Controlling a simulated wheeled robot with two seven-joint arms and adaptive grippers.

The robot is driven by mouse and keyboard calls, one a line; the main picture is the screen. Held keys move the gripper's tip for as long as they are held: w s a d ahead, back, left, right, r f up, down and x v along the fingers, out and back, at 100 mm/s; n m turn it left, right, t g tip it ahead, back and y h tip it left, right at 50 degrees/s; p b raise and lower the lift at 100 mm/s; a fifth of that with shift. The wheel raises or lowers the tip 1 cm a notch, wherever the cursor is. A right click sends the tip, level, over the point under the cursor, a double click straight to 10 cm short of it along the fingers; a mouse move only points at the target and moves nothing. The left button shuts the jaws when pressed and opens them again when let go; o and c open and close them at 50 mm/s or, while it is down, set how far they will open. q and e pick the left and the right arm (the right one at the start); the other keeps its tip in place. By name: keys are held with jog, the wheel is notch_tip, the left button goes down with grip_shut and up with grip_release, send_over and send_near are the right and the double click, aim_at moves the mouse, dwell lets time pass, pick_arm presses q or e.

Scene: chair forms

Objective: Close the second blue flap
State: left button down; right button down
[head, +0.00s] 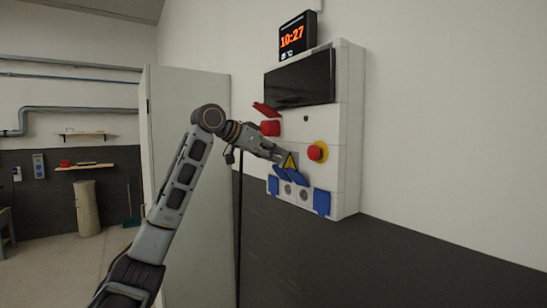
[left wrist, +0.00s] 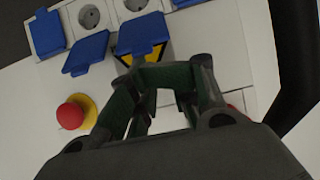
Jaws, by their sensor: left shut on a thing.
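A white wall panel (head: 352,130) carries a row of blue flaps along its lower edge. In the head view the leftmost flap (head: 273,185) and the rightmost flap (head: 322,202) hang down. The two middle flaps, the second (head: 281,173) and the third (head: 296,177), are raised, with sockets bare below. My left gripper (head: 280,156) is at the panel just above the second flap. In the left wrist view the gripper (left wrist: 167,72) is shut, its tips at the edge of the second flap (left wrist: 143,34). The exact contact is hard to see. My right gripper is not in view.
A red button on a yellow base (head: 317,152) sticks out right of the gripper. A yellow warning sign (head: 290,161) is behind the tips. A raised red flap (head: 266,109) and a dark screen (head: 300,78) are above. The wall at right is clear.

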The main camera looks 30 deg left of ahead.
pick_arm(q)
jog(key=shift+s+a+f+t+b, duration=0.15)
jog(key=shift+t+b, duration=0.35)
jog(key=shift+b, duration=0.25)
jog(key=shift+s+f+t+h+b, duration=0.1)
jog(key=shift+s+t+h+b, duration=0.2)
jog(key=shift+t+b, duration=0.45)
dwell(0.4)
